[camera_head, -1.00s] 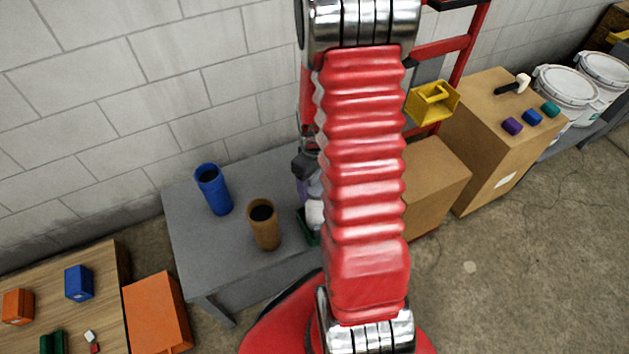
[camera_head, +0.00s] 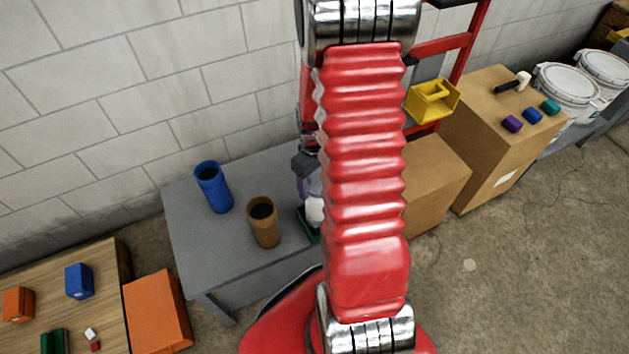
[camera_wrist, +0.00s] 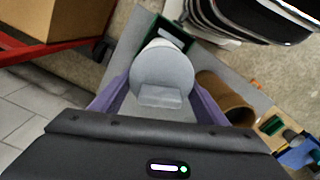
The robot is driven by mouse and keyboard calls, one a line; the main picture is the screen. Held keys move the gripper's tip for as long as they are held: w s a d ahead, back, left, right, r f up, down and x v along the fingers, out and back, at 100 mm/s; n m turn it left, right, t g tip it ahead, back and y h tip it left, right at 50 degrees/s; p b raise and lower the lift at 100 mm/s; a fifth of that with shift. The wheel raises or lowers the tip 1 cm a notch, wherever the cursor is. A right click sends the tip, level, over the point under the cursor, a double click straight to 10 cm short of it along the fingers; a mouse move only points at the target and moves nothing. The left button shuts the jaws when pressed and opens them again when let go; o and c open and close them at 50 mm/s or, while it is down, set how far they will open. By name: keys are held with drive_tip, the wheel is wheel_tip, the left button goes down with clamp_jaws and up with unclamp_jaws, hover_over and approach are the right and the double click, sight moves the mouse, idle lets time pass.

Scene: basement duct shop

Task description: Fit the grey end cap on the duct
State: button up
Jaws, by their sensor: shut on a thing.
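The grey end cap (camera_wrist: 160,70) shows in the wrist view as a round disc with a small raised tab facing me. My gripper (camera_wrist: 158,90) is shut on it, with one purple finger on each side. A white cylinder, apparently the duct (camera_wrist: 161,43), lies just beyond the cap inside a green holder (camera_wrist: 143,30). The cap overlaps it in this view, so I cannot tell whether they touch. In the head view my gripper (camera_head: 304,188) is over the grey table's right part, partly hidden by my red arm. The white duct (camera_head: 315,210) shows below it, in the green holder (camera_head: 305,226).
A brown tube (camera_head: 263,222) and a blue tube (camera_head: 213,188) stand on the grey table (camera_head: 230,250), left of my gripper. The brown tube (camera_wrist: 225,97) is close to my finger in the wrist view. Cardboard boxes (camera_head: 435,185) stand to the right.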

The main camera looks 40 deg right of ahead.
drive_tip(key=shift+f, duration=0.55)
idle(0.4)
drive_tip(key=o, duration=0.8)
drive_tip(key=shift+c, duration=0.2)
drive_tip(key=shift+r, duration=0.1)
drive_tip(key=shift+r, duration=5.4)
